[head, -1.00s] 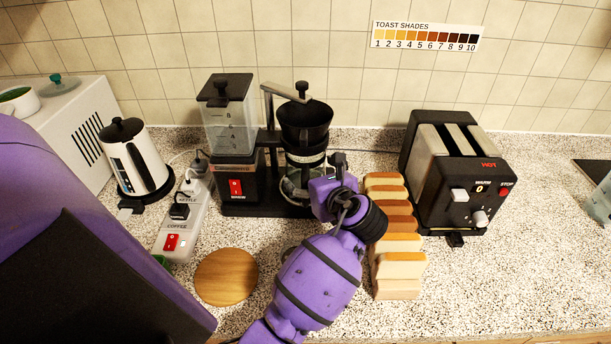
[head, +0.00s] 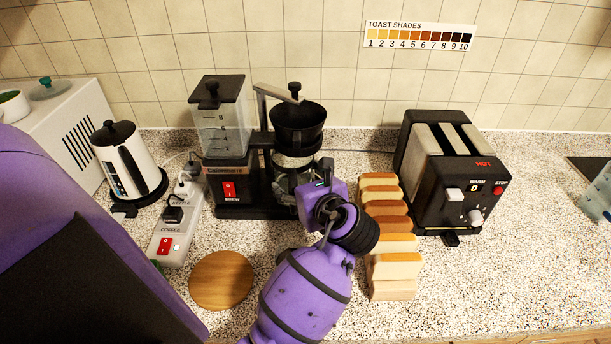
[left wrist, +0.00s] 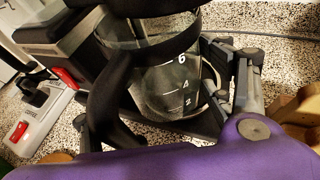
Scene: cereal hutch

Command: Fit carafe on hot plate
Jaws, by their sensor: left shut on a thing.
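The glass carafe (left wrist: 170,85) with its black handle (left wrist: 108,100) fills the middle of the left wrist view, with white level marks facing me. In the head view it shows partly (head: 284,182), below the black filter cone (head: 297,125) of the coffee maker (head: 228,165). My left gripper (head: 312,190) is shut on the carafe; its linkage (left wrist: 245,75) shows beside the glass in the wrist view. The exact grip is hidden in the head view. The hot plate is mostly hidden, and I cannot tell whether the carafe base rests flat on it. My right gripper is not in view.
Bread slices (head: 392,242) stand in a row close right of my left wrist, with the toaster (head: 450,175) beyond. A wooden disc (head: 221,280), a power strip (head: 178,232) and a kettle (head: 128,160) are at left. Counter at front right is clear.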

